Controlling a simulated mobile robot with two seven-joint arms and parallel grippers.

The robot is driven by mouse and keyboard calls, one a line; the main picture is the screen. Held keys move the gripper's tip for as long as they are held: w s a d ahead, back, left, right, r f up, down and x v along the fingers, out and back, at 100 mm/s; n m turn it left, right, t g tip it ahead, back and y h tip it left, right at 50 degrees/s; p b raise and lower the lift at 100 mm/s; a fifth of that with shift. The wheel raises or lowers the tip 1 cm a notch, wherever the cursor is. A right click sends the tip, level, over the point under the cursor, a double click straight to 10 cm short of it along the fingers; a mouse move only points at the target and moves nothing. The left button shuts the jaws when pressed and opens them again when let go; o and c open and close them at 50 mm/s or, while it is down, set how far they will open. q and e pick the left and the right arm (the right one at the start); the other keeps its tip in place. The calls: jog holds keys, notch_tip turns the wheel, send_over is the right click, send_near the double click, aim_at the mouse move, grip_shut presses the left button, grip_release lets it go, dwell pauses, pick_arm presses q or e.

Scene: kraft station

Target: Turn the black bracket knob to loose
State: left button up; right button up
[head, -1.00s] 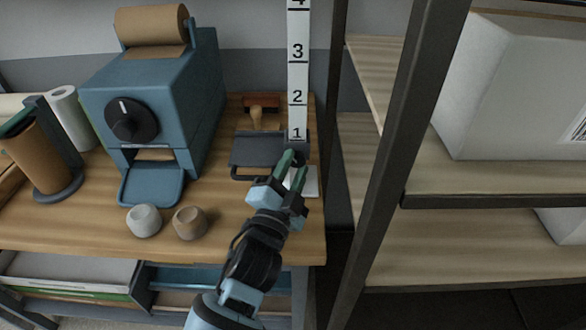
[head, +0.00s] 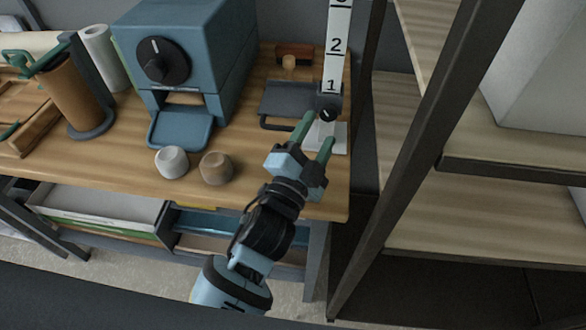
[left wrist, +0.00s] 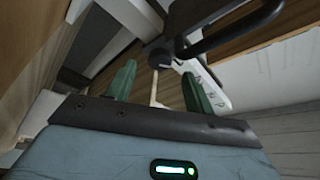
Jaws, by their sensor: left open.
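The black bracket knob (head: 326,114) sits at the foot of the upright white numbered ruler (head: 337,45), with a short pale mark on its face. The knob also shows in the left wrist view (left wrist: 158,54), just beyond the fingertips and roughly between them. My left gripper (head: 319,128) is open, its two green fingers pointing up toward the knob from just below and in front. Its fingers also frame the knob in the left wrist view (left wrist: 160,70), with nothing held. My right gripper is not in view.
A blue machine (head: 190,55) with a dial stands left on the wooden table (head: 115,165). A grey cup (head: 172,163) and a brown cup (head: 216,168) stand near the front edge. A dark plate (head: 290,102) lies left of the knob. A metal-framed shelf (head: 425,130) rises close on the right.

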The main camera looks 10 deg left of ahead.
pick_arm(q)
jog(key=r+v, duration=0.2)
jog(key=v, duration=0.9)
jog(key=shift+s+r+b, duration=0.25)
jog(key=shift+s+b, duration=0.2)
jog(key=shift+r, duration=0.1)
